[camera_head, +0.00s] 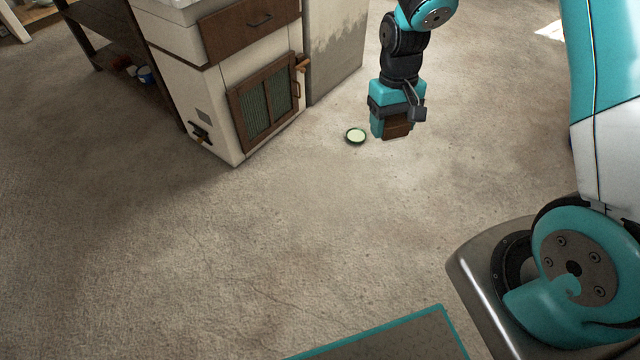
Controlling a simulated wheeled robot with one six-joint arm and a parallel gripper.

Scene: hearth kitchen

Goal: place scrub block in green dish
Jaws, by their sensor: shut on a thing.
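My gripper (392,128) hangs down from the arm at the upper middle right of the head view. It is shut on a brown block, the scrub block (398,129), which shows between the jaws at the gripper's lower end. The green dish (356,136) is a small round dish with a dark green rim and a pale inside. It lies on the floor just left of the gripper. The gripper and block appear to be above the floor, beside the dish in the picture; the exact height is hard to tell. The dish looks empty.
A cream cabinet (219,118) with a brown drawer and a green-panelled door stands left of the dish. A grey block-like unit (338,50) adjoins it. A dark shelf (100,45) with small items is at far left. The floor (220,260) in front is clear.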

